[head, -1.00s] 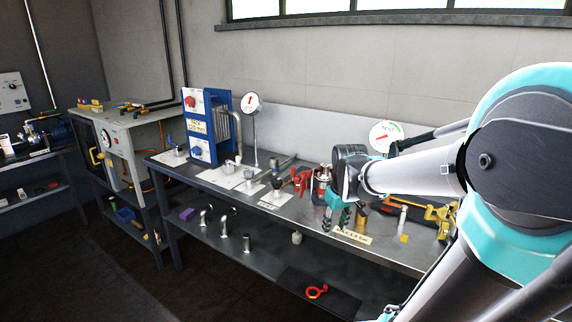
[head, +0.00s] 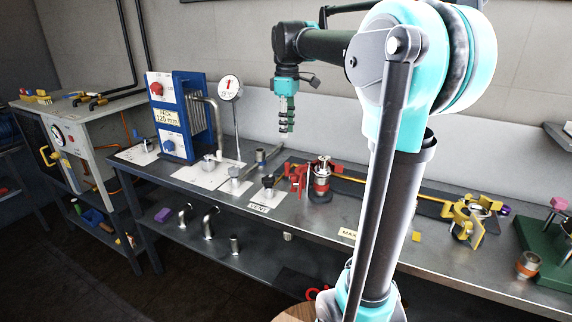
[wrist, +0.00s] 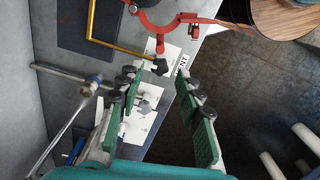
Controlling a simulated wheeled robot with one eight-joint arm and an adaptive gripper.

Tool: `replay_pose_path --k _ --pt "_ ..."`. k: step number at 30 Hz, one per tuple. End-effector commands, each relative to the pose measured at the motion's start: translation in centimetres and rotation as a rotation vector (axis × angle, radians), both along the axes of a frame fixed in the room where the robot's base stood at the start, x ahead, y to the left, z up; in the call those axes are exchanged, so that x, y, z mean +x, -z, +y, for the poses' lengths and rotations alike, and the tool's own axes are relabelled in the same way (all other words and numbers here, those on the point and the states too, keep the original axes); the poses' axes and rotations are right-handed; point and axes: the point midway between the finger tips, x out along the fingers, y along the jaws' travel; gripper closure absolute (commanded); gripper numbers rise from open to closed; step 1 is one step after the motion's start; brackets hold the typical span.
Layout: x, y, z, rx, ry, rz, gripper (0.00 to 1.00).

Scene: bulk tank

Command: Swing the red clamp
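The red clamp (head: 298,176) stands on the bench top, beside a steel cylinder with a red band (head: 321,184). In the wrist view a curved red part of the clamp (wrist: 150,22) shows at the top, beyond my fingertips, with a red arm reaching right. My gripper (head: 286,130) hangs fingers down above the bench, up and left of the clamp and apart from it. In the wrist view my gripper (wrist: 158,82) has its green-padded fingers spread with nothing held between them.
A black-knobbed valve (head: 268,182) stands just left of the clamp. A blue plate unit (head: 183,115) and a round gauge (head: 229,88) stand farther left. A yellow clamp (head: 470,216) is to the right.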

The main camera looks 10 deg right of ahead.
Motion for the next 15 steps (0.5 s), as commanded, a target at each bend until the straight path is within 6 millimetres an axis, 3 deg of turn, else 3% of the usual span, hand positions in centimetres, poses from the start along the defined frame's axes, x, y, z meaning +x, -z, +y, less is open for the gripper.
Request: replay_pose_path --k 15 --pt "0.0 10.1 0.0 0.000 0.001 0.000 0.64"
